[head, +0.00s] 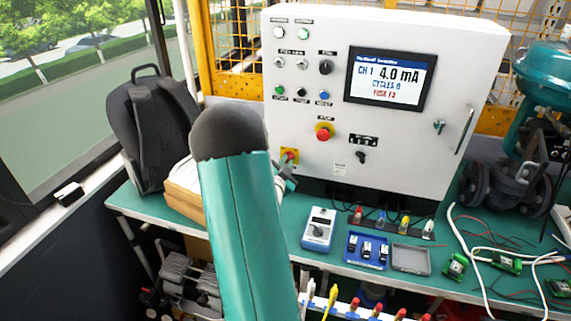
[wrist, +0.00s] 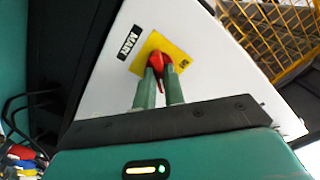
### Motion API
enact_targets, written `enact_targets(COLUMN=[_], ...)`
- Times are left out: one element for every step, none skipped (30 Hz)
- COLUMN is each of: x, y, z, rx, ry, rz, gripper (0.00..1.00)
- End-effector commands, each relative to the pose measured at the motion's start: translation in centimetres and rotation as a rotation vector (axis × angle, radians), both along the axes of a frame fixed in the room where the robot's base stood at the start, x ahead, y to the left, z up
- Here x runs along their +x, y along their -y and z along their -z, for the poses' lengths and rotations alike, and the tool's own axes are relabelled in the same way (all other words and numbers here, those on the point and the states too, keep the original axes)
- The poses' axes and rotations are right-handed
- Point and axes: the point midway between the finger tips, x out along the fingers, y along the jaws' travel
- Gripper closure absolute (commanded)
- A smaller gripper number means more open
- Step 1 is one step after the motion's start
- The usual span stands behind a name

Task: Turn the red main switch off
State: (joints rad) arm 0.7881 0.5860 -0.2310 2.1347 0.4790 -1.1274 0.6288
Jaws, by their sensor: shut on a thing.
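The red main switch (wrist: 156,60) sits on a yellow plate (wrist: 174,54) on the white cabinet front, beside a black label reading MAIN. In the wrist view my gripper (wrist: 158,75) has its two green fingers on either side of the red handle, shut on it. In the head view the red and yellow main switch (head: 290,155) shows at the lower left of the cabinet, partly hidden by my arm. My gripper (head: 288,172) is at it there, mostly hidden behind my teal arm.
The white control cabinet (head: 440,45) stands on a green bench. A red and yellow emergency button (head: 323,133) is right of the main switch. A blue meter (head: 319,228) stands on the bench in front.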

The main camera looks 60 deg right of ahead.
Motion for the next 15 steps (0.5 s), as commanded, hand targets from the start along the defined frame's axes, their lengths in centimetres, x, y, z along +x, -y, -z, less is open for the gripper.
enact_targets(x=[0.09,0.11,0.12,0.11,0.1,0.16,0.13,0.1,0.17,0.12,0.12,0.17,0.12,0.14,0.16], y=[-0.07,-0.07,-0.08,-0.08,-0.08,-0.11,-0.09,-0.09,-0.12,-0.1,-0.09,-0.12,-0.09,-0.1,-0.12], z=[0.06,0.07,0.08,0.08,0.09,0.09,0.1,0.09,0.09,0.08,0.08,0.08,0.07,0.08,0.08], rx=[-0.003,-0.006,-0.009,-0.013,-0.016,-0.021,-0.025,-0.03,-0.035,-0.041,-0.045,-0.05,-0.055,-0.059,-0.065], ry=[-0.027,-0.044,-0.07,-0.09,-0.113,-0.145,-0.169,-0.195,-0.231,-0.259,-0.286,-0.323,-0.352,-0.38,-0.419], rz=[-0.002,-0.002,-0.003,-0.003,-0.003,-0.003,-0.003,-0.002,-0.003,-0.003,-0.003,-0.003,-0.003,-0.003,-0.003], gripper=[1.0,1.0,1.0,1.0,1.0,1.0,1.0,1.0,1.0,1.0,1.0,1.0,1.0,1.0,1.0])
